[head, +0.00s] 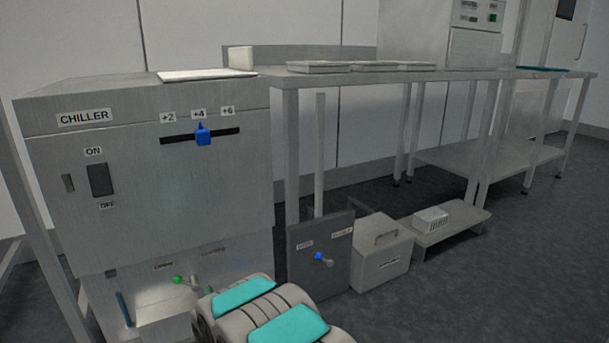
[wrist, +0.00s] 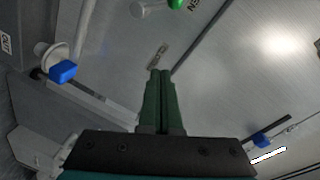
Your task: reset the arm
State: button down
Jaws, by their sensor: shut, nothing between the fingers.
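My gripper (wrist: 160,74) shows in the wrist view with its two green fingers together and nothing between them. It points at the metal front of the chiller (wrist: 235,60). In the head view, grey and teal parts of my arm show at the bottom, in front of the chiller (head: 60,220), but the fingers cannot be made out there.
The chiller has a blue slider (head: 203,134) near +4, a switch (head: 102,180) and a green-tipped lever (head: 178,280). To its right stand a dark panel with a blue knob (head: 320,257), a grey box (head: 382,265) and a low step (head: 450,228). A long steel table (head: 470,75) runs behind.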

jog(key=d+r+n+g+h+p, duration=0.1)
jog(key=d+r+g+h, duration=0.1)
jog(key=d+r, duration=0.3)
jog(key=d+r+n+g+h+p, duration=0.1)
jog(key=d+r+g+p, duration=0.15)
jog(key=d, duration=0.55)
jog(key=s+d+r+n+g+h+p, duration=0.2)
jog(key=s+d+r+g, duration=0.35)
jog(key=s+d, duration=0.7)
jog(key=s+d+r+n+g+h+p, duration=0.1)
jog(key=s+d+r+g, duration=0.1)
jog(key=s+d, duration=0.4)
jog(key=s+d+r+n+g+h+p, duration=0.1)
jog(key=s+d+r, duration=0.4)
jog(key=s, duration=1)
jog(key=s+d+r+n+g+p, duration=0.1)
jog(key=s+d+r+g+p, duration=0.1)
jog(key=s+d, duration=0.6)
jog(key=s+r+g, duration=0.1)
jog(key=s+g, duration=0.1)
jog(key=s, duration=0.1)
jog(key=shift+s+d+r+h, duration=0.15)
jog(key=shift+s+r+h, duration=0.1)
jog(key=shift+s+h, duration=0.15)
